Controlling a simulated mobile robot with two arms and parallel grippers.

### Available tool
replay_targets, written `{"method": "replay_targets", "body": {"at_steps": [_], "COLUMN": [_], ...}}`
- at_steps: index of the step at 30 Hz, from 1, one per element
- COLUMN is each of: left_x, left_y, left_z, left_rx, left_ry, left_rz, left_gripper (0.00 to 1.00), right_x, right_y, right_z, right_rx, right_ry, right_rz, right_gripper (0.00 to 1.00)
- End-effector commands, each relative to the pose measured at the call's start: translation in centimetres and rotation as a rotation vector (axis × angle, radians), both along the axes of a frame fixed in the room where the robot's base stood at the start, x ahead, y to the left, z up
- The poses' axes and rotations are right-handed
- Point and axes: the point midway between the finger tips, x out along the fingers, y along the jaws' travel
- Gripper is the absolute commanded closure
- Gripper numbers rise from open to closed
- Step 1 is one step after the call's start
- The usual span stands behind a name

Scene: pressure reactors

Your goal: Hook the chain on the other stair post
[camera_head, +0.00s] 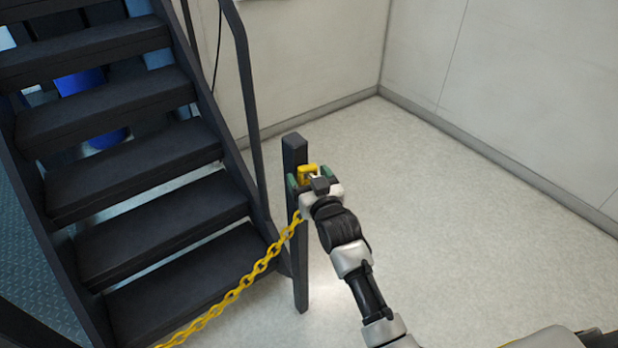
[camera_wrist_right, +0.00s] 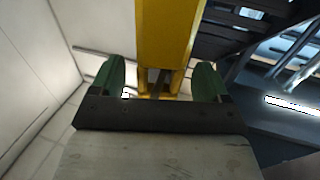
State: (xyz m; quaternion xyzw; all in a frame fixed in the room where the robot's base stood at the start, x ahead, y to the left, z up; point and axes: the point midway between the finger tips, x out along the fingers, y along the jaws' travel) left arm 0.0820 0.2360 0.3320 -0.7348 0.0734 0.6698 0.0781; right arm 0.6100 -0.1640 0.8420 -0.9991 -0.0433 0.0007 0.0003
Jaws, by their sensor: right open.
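The dark stair post (camera_head: 301,265) stands upright on the floor to the right of the stairs. The yellow chain (camera_head: 240,287) rises from the bottom left to the post and disappears beside my right gripper. My right gripper (camera_head: 313,178) is at the upper part of the post, with its green fingers open. A yellow end piece (camera_head: 307,170) is between the fingers, and it fills the middle of the right wrist view (camera_wrist_right: 168,40). There, a small gap shows beside each finger (camera_wrist_right: 159,82). Whether the piece is hooked on the post is hidden. My left gripper is out of view.
Dark stairs (camera_head: 165,205) with a handrail (camera_head: 245,85) fill the left side. Pale walls (camera_head: 530,90) meet at a corner behind. The light floor (camera_head: 440,210) right of the post is clear. A blue object (camera_head: 85,85) shows behind the steps.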

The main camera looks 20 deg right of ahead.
Motion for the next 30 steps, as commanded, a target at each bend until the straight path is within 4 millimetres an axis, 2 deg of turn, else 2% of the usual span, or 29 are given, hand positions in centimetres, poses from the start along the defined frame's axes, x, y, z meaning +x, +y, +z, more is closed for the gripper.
{"method": "replay_targets", "body": {"at_steps": [5, 15, 19, 24, 30], "left_x": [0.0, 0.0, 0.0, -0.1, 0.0], "left_y": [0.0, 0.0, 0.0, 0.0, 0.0], "left_z": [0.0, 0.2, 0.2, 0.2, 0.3], "left_rx": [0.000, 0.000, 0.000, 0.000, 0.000], "left_ry": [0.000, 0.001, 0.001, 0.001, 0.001], "left_rz": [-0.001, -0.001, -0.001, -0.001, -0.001], "left_gripper": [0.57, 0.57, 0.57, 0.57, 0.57], "right_x": [-0.9, -7.3, -9.3, -10.6, -10.8], "right_y": [-0.1, -0.7, -0.8, -0.9, -0.9], "right_z": [-0.1, -0.1, -0.1, 0.0, -0.3], "right_rx": [0.000, 0.000, 0.000, 0.000, -0.001], "right_ry": [0.003, 0.002, 0.002, 0.000, 0.008], "right_rz": [0.000, 0.000, 0.000, 0.000, 0.001], "right_gripper": [0.24, 0.24, 0.24, 0.24, 0.24]}}
